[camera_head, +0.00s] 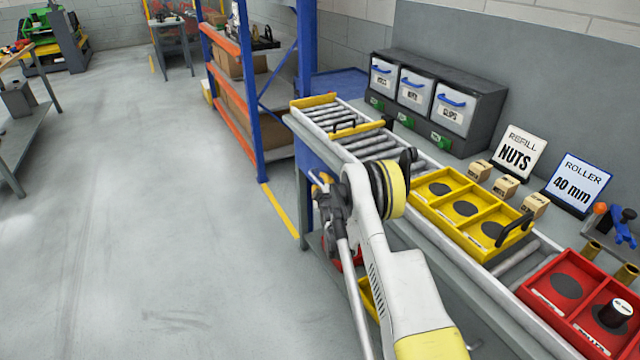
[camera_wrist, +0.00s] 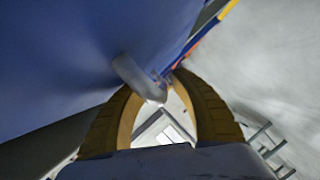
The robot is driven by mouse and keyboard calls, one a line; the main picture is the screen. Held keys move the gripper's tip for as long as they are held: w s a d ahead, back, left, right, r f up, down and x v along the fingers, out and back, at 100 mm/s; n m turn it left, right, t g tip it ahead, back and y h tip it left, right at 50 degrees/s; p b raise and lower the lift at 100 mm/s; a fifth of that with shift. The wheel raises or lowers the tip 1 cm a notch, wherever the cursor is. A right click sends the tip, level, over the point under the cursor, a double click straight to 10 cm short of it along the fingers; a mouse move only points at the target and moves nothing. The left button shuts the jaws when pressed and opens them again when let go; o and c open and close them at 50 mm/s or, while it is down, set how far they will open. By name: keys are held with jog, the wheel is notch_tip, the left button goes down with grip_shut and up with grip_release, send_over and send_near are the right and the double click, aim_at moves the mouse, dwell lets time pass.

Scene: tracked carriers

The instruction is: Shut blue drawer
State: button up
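The blue drawer (camera_head: 313,161) shows in part under the left end of the roller conveyor in the head view, with my arm partly in front of it. In the wrist view its blue face (camera_wrist: 70,65) fills the upper left, with a pale grey bar handle (camera_wrist: 136,77) standing off it. My gripper (camera_wrist: 160,82) has its two yellow fingers arched in around the handle, which hides the left fingertip. I cannot tell whether both fingers touch it. In the head view my gripper (camera_head: 325,186) is small, beside the blue drawer.
A yellow tray (camera_head: 440,205) and a red tray (camera_head: 540,290) sit on the roller conveyor (camera_head: 365,145). Blue-handled bins (camera_head: 415,90) stand behind it. A blue and orange rack (camera_head: 245,90) stands beyond the conveyor's left end. The floor (camera_head: 150,220) to the left is clear.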

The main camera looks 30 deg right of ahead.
jog(key=shift+s, duration=0.1)
jog(key=v, duration=0.7)
jog(key=shift+s+a+r, duration=0.1)
jog(key=shift+r, duration=0.1)
jog(key=s+a+r+m+g+y, duration=0.15)
jog(key=s+a+r, duration=0.3)
jog(key=r, duration=0.55)
jog(key=s+a+r+m+g+y, duration=0.1)
jog(key=s+a+r+m, duration=0.15)
jog(key=a+r, duration=0.5)
jog(key=s+a+r+g, duration=0.1)
jog(key=s+a+r, duration=0.15)
jog(key=s, duration=0.25)
jog(key=s+a+r+m+g+y, duration=0.1)
jog(key=s+r, duration=0.2)
jog(key=s, duration=0.2)
jog(key=s+a+r+g, duration=0.1)
jog(key=s+a+r, duration=0.1)
jog(key=s+r, duration=0.15)
jog(key=s+a+f+m+g, duration=0.1)
jog(key=s+a+f, duration=0.1)
jog(key=s, duration=0.9)
jog(key=s+a+f+m+g+y, duration=0.1)
jog(key=s+a+m, duration=0.1)
jog(key=s, duration=0.9)
jog(key=shift+s+a+f, duration=0.3)
jog(key=shift+a+f, duration=0.05)
jog(key=shift+a, duration=0.35)
